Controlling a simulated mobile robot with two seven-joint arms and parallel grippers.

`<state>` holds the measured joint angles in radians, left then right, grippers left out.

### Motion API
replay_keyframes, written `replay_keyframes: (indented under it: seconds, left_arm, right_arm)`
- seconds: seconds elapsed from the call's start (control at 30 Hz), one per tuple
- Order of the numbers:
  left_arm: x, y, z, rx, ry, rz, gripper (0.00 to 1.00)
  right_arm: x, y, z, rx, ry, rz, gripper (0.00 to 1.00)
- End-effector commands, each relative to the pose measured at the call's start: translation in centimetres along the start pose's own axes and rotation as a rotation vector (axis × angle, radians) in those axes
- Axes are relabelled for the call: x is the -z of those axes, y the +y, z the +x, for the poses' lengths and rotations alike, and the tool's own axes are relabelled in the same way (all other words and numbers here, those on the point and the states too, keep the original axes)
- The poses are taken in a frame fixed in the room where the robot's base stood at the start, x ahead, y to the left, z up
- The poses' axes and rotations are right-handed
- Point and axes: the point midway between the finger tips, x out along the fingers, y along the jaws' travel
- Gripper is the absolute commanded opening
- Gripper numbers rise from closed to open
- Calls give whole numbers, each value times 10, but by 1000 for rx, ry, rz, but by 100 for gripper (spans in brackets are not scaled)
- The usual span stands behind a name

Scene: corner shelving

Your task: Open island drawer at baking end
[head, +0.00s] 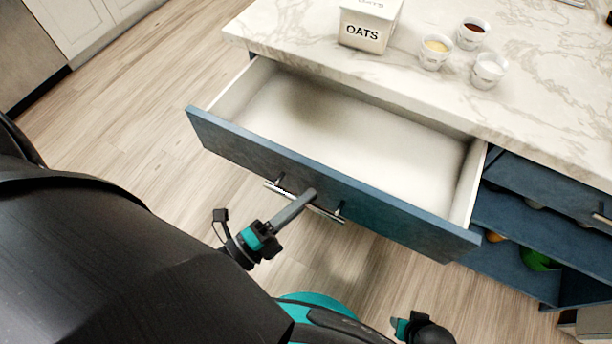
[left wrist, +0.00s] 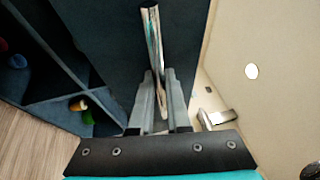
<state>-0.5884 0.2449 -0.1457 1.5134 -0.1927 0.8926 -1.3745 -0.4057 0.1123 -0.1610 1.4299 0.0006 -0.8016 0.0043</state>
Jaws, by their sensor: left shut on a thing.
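The island drawer (head: 330,190) is pulled far out, with a dark blue front and a pale, empty inside. Its silver bar handle (head: 328,214) runs across the middle of the front on two posts. My left gripper (head: 308,196) is shut on the handle bar. In the left wrist view the bar (left wrist: 153,40) passes between the two grey fingers of my left gripper (left wrist: 160,100), against the dark blue front (left wrist: 105,40). Part of my right gripper (head: 405,326) shows at the bottom edge of the head view; its fingers cannot be made out.
The marble counter (head: 550,80) above the drawer holds an oats box (head: 364,32) and three small cups, one of them white-filled (head: 488,70). Open blue shelves (head: 520,225) with a green item (head: 540,261) are right of the drawer. The wood floor (head: 130,110) at left is clear.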

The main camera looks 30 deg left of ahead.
Motion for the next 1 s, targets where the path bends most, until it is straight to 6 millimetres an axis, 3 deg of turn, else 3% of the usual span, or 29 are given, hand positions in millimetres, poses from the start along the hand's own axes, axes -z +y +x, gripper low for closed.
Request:
replay_keyframes:
  seconds: [0.2,0.23,0.33,0.83,1.0]
  left_arm:
    - [0,1,0,-2,-2,0,0]
    - [0,0,0,-2,-2,0,16]
    - [0,0,0,-2,-1,0,27]
    - [0,0,-2,-1,0,0,27]
    - [0,1,-20,-6,-1,0,27]
  right_arm:
    - [0,0,0,0,0,0,50]
    - [0,0,0,0,1,0,50]
    - [0,0,0,0,1,0,50]
    - [1,0,0,0,1,0,50]
    - [1,0,-1,0,5,0,50]
